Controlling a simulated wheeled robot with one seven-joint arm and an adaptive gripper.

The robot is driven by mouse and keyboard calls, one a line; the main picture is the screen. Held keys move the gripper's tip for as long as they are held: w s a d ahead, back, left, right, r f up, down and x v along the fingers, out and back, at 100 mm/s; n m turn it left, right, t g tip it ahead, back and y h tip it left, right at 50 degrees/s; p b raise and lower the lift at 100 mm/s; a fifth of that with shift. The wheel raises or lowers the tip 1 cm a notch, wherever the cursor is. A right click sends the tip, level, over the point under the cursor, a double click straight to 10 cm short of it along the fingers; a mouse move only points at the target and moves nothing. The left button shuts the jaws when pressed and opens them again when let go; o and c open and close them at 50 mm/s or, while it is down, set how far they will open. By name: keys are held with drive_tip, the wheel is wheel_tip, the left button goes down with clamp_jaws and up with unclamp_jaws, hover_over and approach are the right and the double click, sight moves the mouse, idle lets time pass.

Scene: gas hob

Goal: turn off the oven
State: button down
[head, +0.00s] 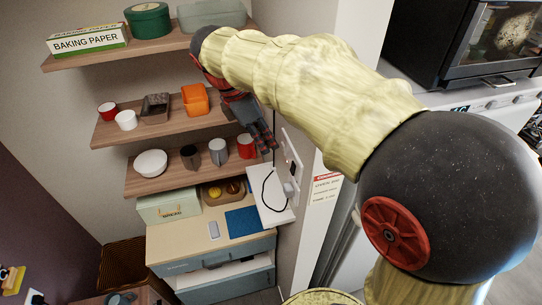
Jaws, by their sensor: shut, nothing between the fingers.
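A black oven (455,62) with a glass door and bar handle stands at the top right; something round and light shows behind its glass. A white strip with several knobs (492,104) lies below it, partly hidden by my arm. A white switch panel (291,168) with a small red spot is on the wall at the centre, with a plug and dark cable at it. My gripper (266,144) is shut and empty, pointing down just to the upper left of the panel. I cannot tell whether it touches the panel.
Wooden shelves (125,57) with mugs, bowls and boxes line the wall on the left. A drawer unit (215,262) stands below, with a bread box (168,206) and a blue mat (241,220) on top. My arm spans the right half and hides part of the place.

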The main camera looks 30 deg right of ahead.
drive_tip(key=v, duration=0.3)
drive_tip(key=shift+s+d+r, duration=0.1)
drive_tip(key=shift+r, duration=0.35)
